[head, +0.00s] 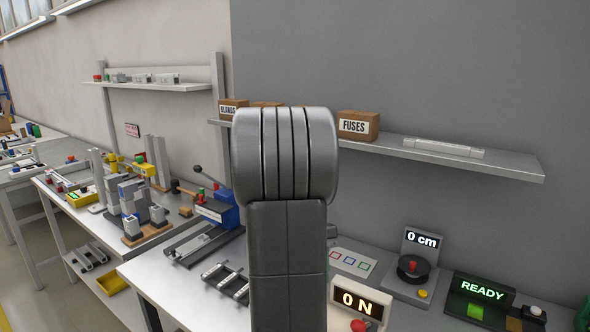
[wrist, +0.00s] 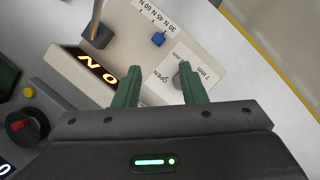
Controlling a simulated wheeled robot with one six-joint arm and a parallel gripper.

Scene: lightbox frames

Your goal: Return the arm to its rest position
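My gripper (wrist: 159,72) shows in the wrist view with its two green fingers apart. I see nothing held between them. A display reading 0 N (wrist: 97,67) is just left of the fingers. I cannot tell whether the fingertips touch the panel. In the head view my dark grey arm (head: 288,240) stands upright in the middle and hides part of the bench; my gripper is not visible there.
The bench holds the 0 N device (head: 357,300), a 0 cm device (head: 412,262) and a READY device (head: 480,295) to the right of my arm. A blue device (head: 222,208) and metal rails stand left. A wall shelf (head: 500,165) with a FUSES box (head: 358,125) runs behind.

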